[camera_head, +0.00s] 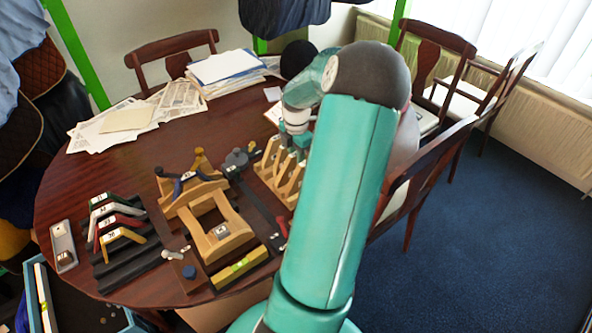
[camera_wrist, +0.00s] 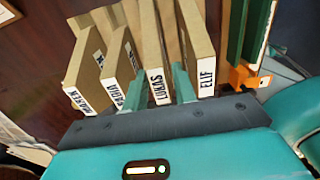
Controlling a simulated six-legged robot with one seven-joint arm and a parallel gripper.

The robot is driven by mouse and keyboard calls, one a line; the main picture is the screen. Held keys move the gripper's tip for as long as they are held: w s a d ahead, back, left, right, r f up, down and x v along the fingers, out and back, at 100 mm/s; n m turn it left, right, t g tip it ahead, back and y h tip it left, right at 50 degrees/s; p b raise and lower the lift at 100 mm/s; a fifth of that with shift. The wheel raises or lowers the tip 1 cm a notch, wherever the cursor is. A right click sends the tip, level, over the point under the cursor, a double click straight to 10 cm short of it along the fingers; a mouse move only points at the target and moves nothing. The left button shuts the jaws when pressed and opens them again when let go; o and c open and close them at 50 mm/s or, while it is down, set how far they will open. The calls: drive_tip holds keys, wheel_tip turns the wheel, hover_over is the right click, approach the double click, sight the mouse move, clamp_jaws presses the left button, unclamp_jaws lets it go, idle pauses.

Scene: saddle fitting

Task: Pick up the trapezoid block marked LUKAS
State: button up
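The trapezoid block marked LUKAS (camera_wrist: 157,82) stands on edge in a row of tan wooden blocks in the wrist view, its white label facing me. My gripper (camera_wrist: 160,88) has one teal finger on each side of it, close to its faces. I cannot tell whether the fingers press on it. The NADIA block (camera_wrist: 117,90) is to its left and the ELIF block (camera_wrist: 205,75) to its right, each beside a finger. In the head view my arm partly covers the row of tan blocks (camera_head: 270,168), and their labels are not readable there.
The KAREN block (camera_wrist: 78,98) ends the row at left. An orange and green part (camera_wrist: 243,76) stands close right of ELIF. On the table are a wooden saddle frame (camera_head: 222,236), a black rack with coloured brackets (camera_head: 118,268) and papers (camera_head: 125,120).

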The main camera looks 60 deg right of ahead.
wheel_tip(320, 180, down, 3)
drive_tip(key=shift+r, duration=0.15)
drive_tip(key=shift+c, duration=0.5)
clamp_jaws()
drive_tip(key=shift+r, duration=0.1)
